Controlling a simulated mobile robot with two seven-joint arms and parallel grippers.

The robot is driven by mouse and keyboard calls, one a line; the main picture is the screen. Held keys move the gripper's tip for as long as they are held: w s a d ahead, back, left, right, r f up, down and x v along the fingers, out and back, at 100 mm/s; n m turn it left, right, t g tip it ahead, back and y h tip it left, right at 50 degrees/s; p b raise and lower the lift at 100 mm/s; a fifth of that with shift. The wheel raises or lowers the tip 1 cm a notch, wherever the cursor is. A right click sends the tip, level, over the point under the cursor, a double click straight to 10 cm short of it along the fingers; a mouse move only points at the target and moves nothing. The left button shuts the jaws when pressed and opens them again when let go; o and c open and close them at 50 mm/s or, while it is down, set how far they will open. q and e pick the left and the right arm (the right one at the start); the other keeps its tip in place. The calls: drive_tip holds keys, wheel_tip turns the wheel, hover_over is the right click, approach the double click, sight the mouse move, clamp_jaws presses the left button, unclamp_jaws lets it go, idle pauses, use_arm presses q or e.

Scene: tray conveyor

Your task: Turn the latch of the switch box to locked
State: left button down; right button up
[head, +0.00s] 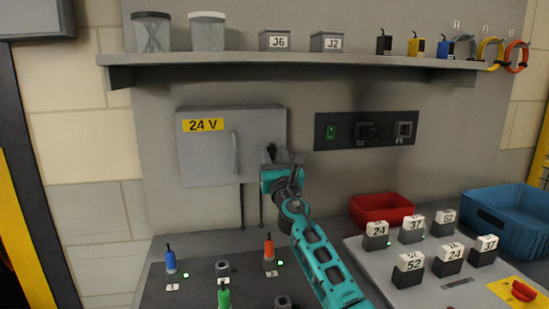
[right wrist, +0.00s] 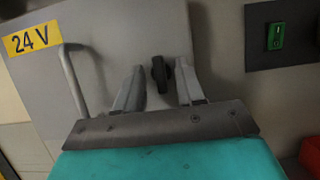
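The switch box (head: 215,152) is a closed grey cabinet on the back wall with a yellow "24 V" label and a handle. Its small black latch (right wrist: 160,73) sits near the door's right edge and looks roughly upright in the right wrist view. My right gripper (right wrist: 158,88) is open, with one finger on each side of the latch and visible gaps to both. In the head view the gripper (head: 283,156) is at the lower right of the box and partly covers the latch. My left gripper is not in view.
A wall panel with a green switch (head: 331,132) is right of the box. A shelf (head: 300,59) with jars and small boxes runs above. Below are a desk with coloured pegs, a panel of numbered blocks, a red bin (head: 381,211) and a blue bin (head: 515,215).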

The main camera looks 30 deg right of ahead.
clamp_jaws()
idle(0.3)
idle(0.3)
